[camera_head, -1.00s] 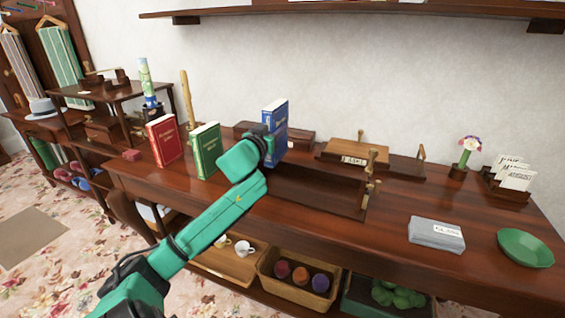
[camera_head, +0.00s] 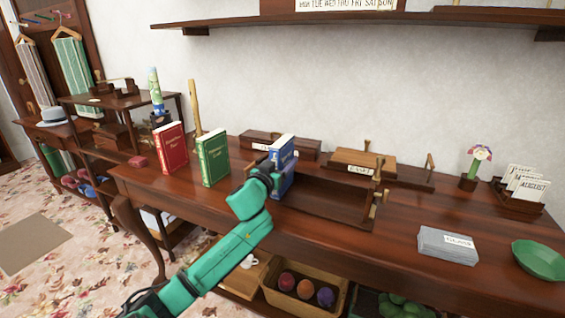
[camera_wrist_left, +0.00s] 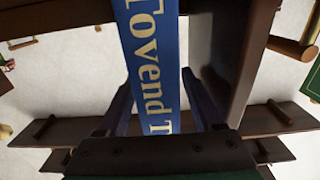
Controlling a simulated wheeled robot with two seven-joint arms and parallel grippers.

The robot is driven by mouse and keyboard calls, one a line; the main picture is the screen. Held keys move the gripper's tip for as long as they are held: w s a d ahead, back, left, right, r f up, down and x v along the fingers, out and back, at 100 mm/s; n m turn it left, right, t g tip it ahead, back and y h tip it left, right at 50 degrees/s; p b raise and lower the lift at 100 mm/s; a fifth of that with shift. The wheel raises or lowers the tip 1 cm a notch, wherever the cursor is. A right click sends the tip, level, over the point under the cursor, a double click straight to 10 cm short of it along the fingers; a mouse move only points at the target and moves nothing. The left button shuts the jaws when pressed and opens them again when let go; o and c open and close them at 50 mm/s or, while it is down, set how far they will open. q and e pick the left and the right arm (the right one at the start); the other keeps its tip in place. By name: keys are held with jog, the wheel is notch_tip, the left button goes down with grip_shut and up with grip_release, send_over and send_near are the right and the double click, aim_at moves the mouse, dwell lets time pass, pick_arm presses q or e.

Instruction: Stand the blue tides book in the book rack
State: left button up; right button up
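The blue book (camera_head: 283,160) stands upright at the left part of the wooden book rack (camera_head: 325,205), in the head view. My left gripper (camera_head: 265,172) is at the book's near side. In the left wrist view, the book's blue spine with gold letters (camera_wrist_left: 152,60) lies between the two fingers (camera_wrist_left: 157,78), whose tips appear to touch its sides. A dark wooden panel (camera_wrist_left: 224,50) is close on the right there. The book's lower end is partly hidden by my gripper, so I cannot tell whether it rests on the rack floor. My right gripper is not in view.
A red book (camera_head: 171,148) and a green book (camera_head: 212,158) stand left of the rack. Behind are a dark box (camera_head: 290,143) and a wooden stand (camera_head: 360,160). Grey cards (camera_head: 447,246) and a green bowl (camera_head: 540,260) lie right. A shelf (camera_head: 360,22) hangs above.

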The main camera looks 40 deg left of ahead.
pick_arm(q)
jog(key=shift+r, duration=0.15)
jog(key=v, duration=1.2)
jog(key=shift+p, duration=0.3)
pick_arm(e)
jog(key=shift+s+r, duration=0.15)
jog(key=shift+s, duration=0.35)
